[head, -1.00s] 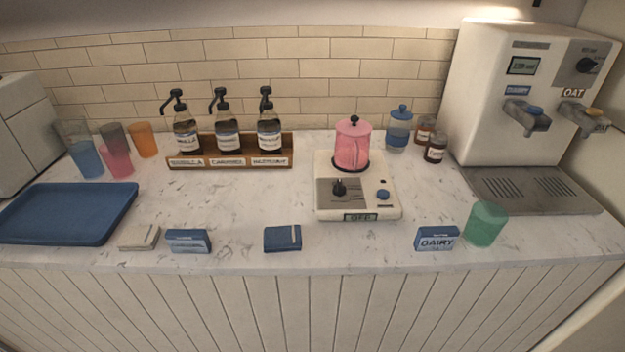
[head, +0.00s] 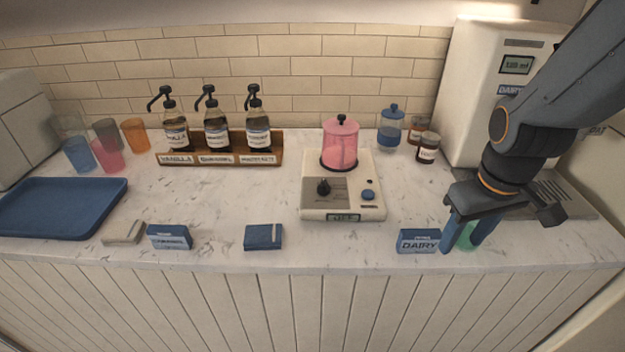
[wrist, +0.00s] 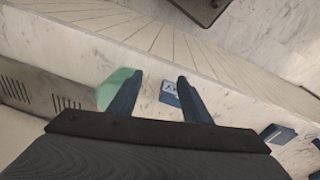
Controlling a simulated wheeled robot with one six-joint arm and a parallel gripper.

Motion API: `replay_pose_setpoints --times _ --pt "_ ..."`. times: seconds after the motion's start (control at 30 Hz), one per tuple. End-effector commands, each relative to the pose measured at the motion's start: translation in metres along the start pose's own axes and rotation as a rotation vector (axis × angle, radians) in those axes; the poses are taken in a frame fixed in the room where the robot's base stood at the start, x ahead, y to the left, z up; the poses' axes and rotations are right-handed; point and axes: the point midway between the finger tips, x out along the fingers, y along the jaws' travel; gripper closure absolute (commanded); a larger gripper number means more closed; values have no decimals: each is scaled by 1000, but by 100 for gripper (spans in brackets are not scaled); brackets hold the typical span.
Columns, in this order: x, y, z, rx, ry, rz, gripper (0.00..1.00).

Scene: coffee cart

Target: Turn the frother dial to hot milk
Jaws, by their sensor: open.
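The cream frother base (head: 373,207) stands at the counter's middle right in the head view, with a pink pitcher (head: 340,148) on top. Its black dial (head: 323,187) is on the front left of the base, beside a blue button (head: 368,195). The small display (head: 343,217) on the front edge is too small to read now. My gripper (head: 462,250) is open and points down at the right, in front of the green cup (head: 467,240), apart from the frother. In the wrist view my gripper (wrist: 155,82) shows two spread fingers with nothing held between them.
A blue box (head: 263,237) lies left of the frother. Syrup bottles (head: 217,138) in a wooden rack, jars (head: 427,148) and a blue-lidded container (head: 390,125) stand behind.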

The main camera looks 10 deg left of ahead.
Motion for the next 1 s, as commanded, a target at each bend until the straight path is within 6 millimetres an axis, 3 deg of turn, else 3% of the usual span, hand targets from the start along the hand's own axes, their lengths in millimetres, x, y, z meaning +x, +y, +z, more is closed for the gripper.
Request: replay_pose_setpoints --times 0.37,0.7,0.83,1.0 --pt "-10 -68 -106 -1234 58 80 56" --pt "-29 -164 -189 -2385 61 246 56" --pt "-35 -192 -206 -2678 44 307 56" --pt "-39 -212 -216 -2869 26 354 56"
